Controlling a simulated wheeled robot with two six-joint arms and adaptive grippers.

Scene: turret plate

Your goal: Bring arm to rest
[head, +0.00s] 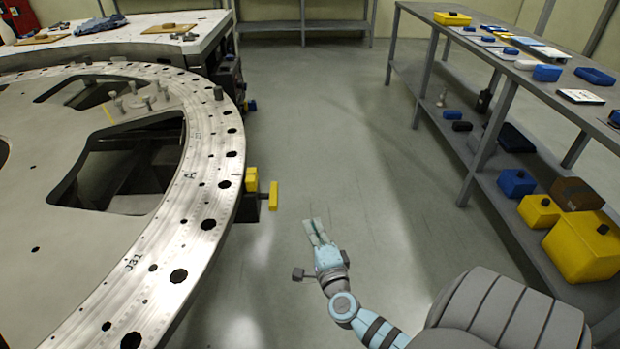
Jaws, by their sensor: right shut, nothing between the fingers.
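My right gripper (316,233) shows in the lower middle of the head view, at the end of my light blue and grey right arm. Its fingers are together with nothing between them. It hangs over the open floor (330,130), apart from the turret plate and the shelf. The large round turret plate (212,165) fills the left side, with holes around its metal rim and wide cut-outs. My left gripper is not in view.
A yellow-handled clamp (273,195) sticks out from the plate's edge, left of my right gripper. A long grey shelf (505,85) with blue and yellow boxes runs along the right. A workbench (150,45) stands at the back left. The floor between is clear.

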